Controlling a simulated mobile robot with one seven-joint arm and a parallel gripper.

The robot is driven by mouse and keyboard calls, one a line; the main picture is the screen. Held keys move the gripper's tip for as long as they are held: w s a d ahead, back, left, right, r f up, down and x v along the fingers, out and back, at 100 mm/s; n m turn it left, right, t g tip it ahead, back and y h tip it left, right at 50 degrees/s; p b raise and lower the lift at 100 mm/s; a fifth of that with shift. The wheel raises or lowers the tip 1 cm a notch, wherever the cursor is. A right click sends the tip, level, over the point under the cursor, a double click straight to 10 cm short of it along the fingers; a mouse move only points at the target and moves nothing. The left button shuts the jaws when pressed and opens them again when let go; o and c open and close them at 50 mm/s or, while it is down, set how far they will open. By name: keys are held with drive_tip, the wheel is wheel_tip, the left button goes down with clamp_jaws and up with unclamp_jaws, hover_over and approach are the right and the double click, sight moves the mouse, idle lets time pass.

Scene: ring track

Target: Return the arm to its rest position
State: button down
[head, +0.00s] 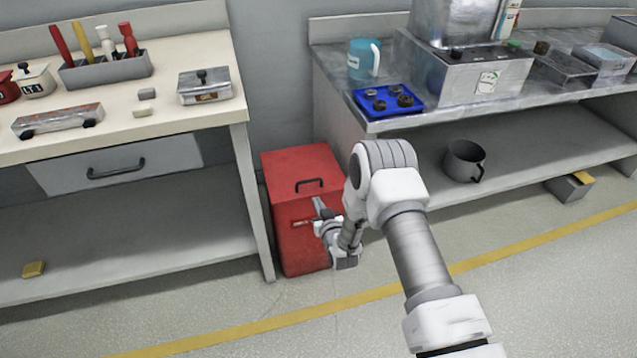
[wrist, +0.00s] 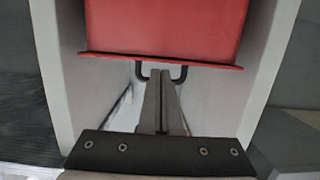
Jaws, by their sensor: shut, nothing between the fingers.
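My gripper (head: 318,205) is in front of the red cabinet (head: 291,233), which stands on the floor between the two benches. My arm reaches forward and down to it from the lower right of the head view. In the wrist view, my gripper's two fingers (wrist: 161,82) are together with nothing between them. The fingertips appear close to the dark handle (wrist: 178,74) of the red cabinet (wrist: 165,28); I cannot tell whether they touch it. The handle also shows in the head view (head: 309,182), above the gripper.
The left bench (head: 190,115) holds a tool holder (head: 107,68), a toy-like metal car (head: 58,120) and a lidded box (head: 205,86). The right bench (head: 385,124) holds a blue tray (head: 388,101) and a blue jug (head: 364,60). Open floor lies in front.

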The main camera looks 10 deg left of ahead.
drive_tip(key=shift+s+f, duration=0.1)
drive_tip(key=shift+f, duration=0.05)
drive_tip(key=w+d+r+g+h, duration=0.1)
drive_tip(key=w+d+r, duration=0.1)
drive_tip(key=r, duration=0.6)
drive_tip(key=w+d+r+h, duration=0.1)
drive_tip(key=w+d+r, duration=0.15)
drive_tip(key=r, duration=0.45)
drive_tip(key=s+d+r+m+g+h, duration=0.1)
drive_tip(key=s+d+r, duration=0.25)
drive_tip(key=r, duration=0.35)
drive_tip(key=s+d+r+m+g+h, duration=0.1)
drive_tip(key=s+d+r, duration=0.2)
drive_tip(key=d+r, duration=0.35)
drive_tip(key=s+d+r+m+g+h, duration=0.1)
drive_tip(key=s+d+r, duration=0.2)
drive_tip(key=s+r, duration=0.3)
drive_tip(key=s+d+r+g+h, duration=0.1)
drive_tip(key=s+d+r, duration=0.3)
drive_tip(key=s, duration=0.4)
drive_tip(key=s+d+r+m+g+p, duration=0.1)
drive_tip(key=s+d+g, duration=0.1)
drive_tip(key=s, duration=0.8)
drive_tip(key=s+d+r+m+g, duration=0.1)
drive_tip(key=s+d+r, duration=0.1)
drive_tip(key=s, duration=0.9)
wheel_tip(320, 180, up, 25)
drive_tip(key=p, duration=2.5)
drive_tip(key=shift+w+h, duration=0.25)
drive_tip(key=shift+h, duration=0.15)
